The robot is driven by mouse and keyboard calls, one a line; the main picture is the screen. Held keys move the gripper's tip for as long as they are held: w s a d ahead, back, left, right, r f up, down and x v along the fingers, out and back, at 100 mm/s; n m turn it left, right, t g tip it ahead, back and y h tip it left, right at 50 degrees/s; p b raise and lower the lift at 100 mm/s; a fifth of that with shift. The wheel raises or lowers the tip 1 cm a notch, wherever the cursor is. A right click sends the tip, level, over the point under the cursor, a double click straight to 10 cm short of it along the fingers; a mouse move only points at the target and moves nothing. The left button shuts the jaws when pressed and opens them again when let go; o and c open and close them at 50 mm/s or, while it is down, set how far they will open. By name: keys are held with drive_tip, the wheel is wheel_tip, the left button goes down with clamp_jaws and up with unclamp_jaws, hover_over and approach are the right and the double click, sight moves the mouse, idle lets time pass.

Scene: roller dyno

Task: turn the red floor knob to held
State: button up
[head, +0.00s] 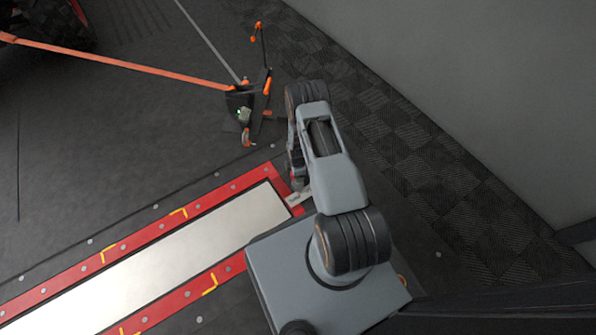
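My arm reaches up from my grey base, bends at the top, and comes down at its left side toward the floor. My gripper (297,184) is at its lower end, small, dark and partly covered by my own arm. It is close to the right end of the red-framed plate; I cannot see its fingers clearly or whether they hold anything. I cannot make out the red floor knob for certain. A small red patch shows beside the arm's lower end, and a pale label (294,200) lies just below it.
A long pale plate in a red frame (190,207) with yellow marks runs to the lower left. An orange strap (120,65) leads to a dark floor stand (243,108) with orange parts. A grey wall (480,90) stands at right, with patterned floor beside it.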

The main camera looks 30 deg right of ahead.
drive_tip(key=shift+a+n, duration=0.1)
drive_tip(key=shift+n, duration=0.9)
drive_tip(key=shift+s, duration=0.1)
drive_tip(key=o, duration=0.9)
drive_tip(key=shift+o, duration=0.2)
drive_tip(key=shift+r, duration=0.1)
wheel_tip(320, 180, up, 14)
drive_tip(key=p, duration=0.5)
drive_tip(key=shift+p, duration=0.35)
